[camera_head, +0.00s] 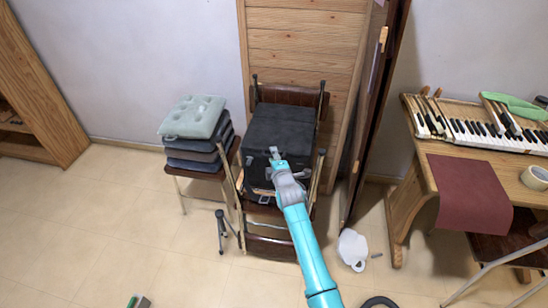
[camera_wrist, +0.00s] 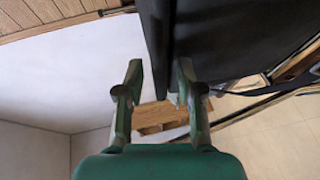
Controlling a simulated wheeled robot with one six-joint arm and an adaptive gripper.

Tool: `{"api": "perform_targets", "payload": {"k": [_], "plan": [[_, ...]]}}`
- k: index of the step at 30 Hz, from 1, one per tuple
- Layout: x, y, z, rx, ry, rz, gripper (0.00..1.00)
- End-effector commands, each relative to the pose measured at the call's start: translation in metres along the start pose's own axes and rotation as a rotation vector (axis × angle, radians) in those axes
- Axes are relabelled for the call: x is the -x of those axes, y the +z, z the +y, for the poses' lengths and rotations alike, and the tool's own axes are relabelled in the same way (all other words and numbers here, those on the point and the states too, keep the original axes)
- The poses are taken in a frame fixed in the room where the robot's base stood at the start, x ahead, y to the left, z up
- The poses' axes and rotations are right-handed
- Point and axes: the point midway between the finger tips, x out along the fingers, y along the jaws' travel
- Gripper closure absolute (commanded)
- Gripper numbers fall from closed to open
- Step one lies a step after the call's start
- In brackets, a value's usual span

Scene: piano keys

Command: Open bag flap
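A black bag (camera_head: 282,127) sits on a chair in the middle of the head view. My gripper (camera_head: 274,152) is at the upper front edge of the bag. In the wrist view the two green fingers of my gripper (camera_wrist: 158,80) stand apart. A dark strip that looks like the bag flap (camera_wrist: 155,35) reaches down between them, nearer the right finger. The larger dark body of the bag (camera_wrist: 235,38) lies to the right, behind the right fingertip. I cannot tell whether either finger touches the flap. The bag's lower front is partly hidden by my arm.
Chair frames (camera_head: 322,160) rise beside the bag. Stacked cushions (camera_head: 194,118) lie on a stool to the left. A wooden door edge (camera_head: 370,120) is close on the right. A table with piano keys (camera_head: 490,134) stands farther right. The floor at front left is mostly clear.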

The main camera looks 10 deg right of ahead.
Motion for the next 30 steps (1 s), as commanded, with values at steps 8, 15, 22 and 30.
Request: {"api": "perform_targets", "payload": {"k": [8,15,22,30], "plan": [[0.0,0.0,0.0,0.0,0.0,0.0,1.0],[0.0,0.0,0.0,0.0,-0.001,0.0,1.0],[0.002,-0.001,0.008,-0.01,-0.025,0.0,1.0],[0.004,-0.002,0.04,-0.059,-0.136,0.001,1.0]]}}
